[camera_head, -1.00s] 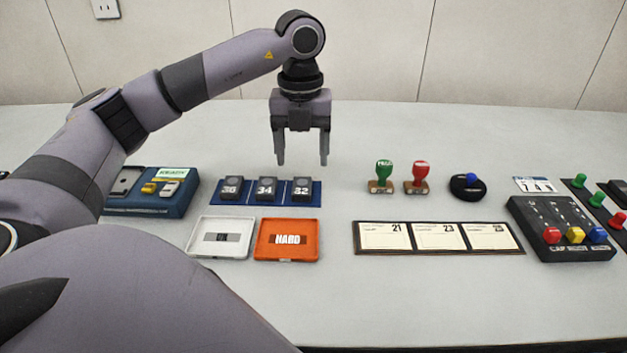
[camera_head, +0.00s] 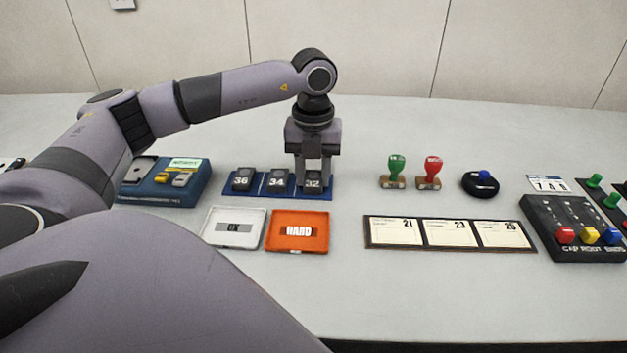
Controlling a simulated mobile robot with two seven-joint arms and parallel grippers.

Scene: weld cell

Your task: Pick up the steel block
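Three dark blocks stand in a row on a blue rack (camera_head: 257,191): one marked 36 (camera_head: 242,180), one marked 34 (camera_head: 279,182) and one marked 32 (camera_head: 313,183). No label readable here says steel, so I cannot tell by name which block it is. My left gripper (camera_head: 314,180) points straight down over the right end of the rack. Its fingers lie close along both sides of the block marked 32, with no clear gap, and partly hide it. That block still sits at the rack's level. My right gripper is not in view.
A white tray (camera_head: 212,240) and an orange tray marked HARD (camera_head: 297,246) lie in front of the rack. A blue case (camera_head: 150,195) is left. Green (camera_head: 396,164) and red (camera_head: 432,167) stamps, a card holder (camera_head: 450,245) and a black lever box (camera_head: 570,245) are right.

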